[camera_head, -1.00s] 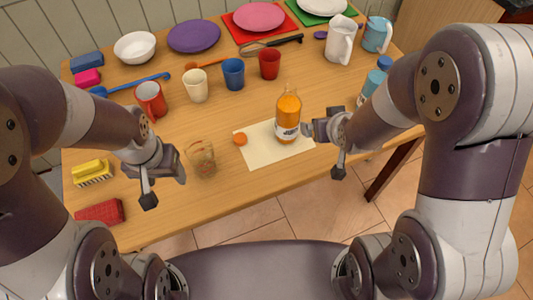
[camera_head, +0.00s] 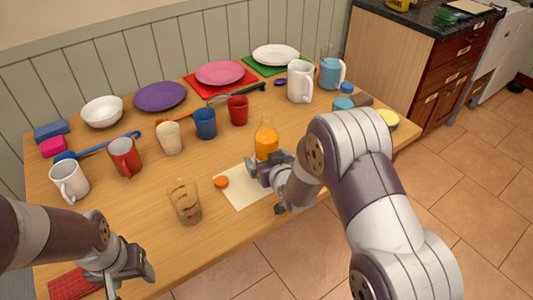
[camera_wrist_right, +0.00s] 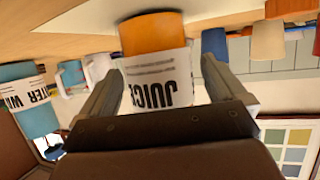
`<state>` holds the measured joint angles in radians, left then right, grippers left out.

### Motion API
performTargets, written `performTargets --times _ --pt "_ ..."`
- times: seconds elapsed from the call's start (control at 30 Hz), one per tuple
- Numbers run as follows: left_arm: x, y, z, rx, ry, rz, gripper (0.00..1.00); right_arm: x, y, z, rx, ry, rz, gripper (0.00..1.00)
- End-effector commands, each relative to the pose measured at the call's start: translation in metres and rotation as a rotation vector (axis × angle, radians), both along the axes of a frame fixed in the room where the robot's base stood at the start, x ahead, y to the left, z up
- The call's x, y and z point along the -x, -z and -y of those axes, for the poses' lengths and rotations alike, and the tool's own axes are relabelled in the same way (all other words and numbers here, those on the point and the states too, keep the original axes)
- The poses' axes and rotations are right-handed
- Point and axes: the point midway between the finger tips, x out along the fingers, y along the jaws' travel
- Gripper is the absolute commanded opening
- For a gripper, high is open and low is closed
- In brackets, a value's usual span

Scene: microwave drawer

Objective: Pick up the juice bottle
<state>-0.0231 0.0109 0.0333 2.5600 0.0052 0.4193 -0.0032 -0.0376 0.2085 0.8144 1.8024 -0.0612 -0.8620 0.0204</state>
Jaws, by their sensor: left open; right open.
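The juice bottle (camera_head: 266,140) stands upright on the table, with orange juice and a clear neck. Its lower part is hidden behind my right gripper (camera_head: 268,167) in the head view. In the right wrist view, the bottle (camera_wrist_right: 155,60) appears upside down with its white "JUICE" label between the two fingers of my right gripper (camera_wrist_right: 158,92). Those fingers are open, one on each side of the bottle; I cannot tell if they touch it. My left gripper (camera_head: 130,280) is open and empty at the near left table edge, away from the bottle.
An orange cap (camera_head: 221,182) lies on the cream mat (camera_head: 240,195). A patterned glass (camera_head: 185,202) stands left of the mat. Several cups, including a blue cup (camera_head: 205,123) and red cup (camera_head: 238,110), stand behind.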

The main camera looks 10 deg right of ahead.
Motion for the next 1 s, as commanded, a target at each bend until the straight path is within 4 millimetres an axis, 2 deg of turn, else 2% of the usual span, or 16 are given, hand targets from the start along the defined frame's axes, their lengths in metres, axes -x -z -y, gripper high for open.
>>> performTargets --times 0.1,0.27,0.37,0.5,0.8,1.0 --pt "0.0 0.001 0.0 0.0 0.0 0.0 0.62 -0.007 0.003 -0.001 0.0 0.0 0.001 0.98" --pt "0.0 0.001 0.0 0.0 0.0 0.0 0.62 -0.007 0.003 -0.001 0.0 0.0 0.001 0.98" --pt "0.0 0.001 0.0 0.0 0.0 0.0 0.62 -0.007 0.003 -0.001 0.0 0.0 0.001 0.68" --pt "0.0 0.001 0.0 0.0 0.0 0.0 0.62 -0.007 0.003 -0.001 0.0 0.0 0.0 0.23" --pt "0.0 0.0 0.0 0.0 0.0 0.0 0.62 -0.008 -0.002 -0.001 0.0 0.0 0.003 0.22" --pt "0.0 -0.006 0.0 0.0 0.0 0.0 0.62 -0.008 -0.028 -0.001 -0.001 0.0 0.007 0.22"
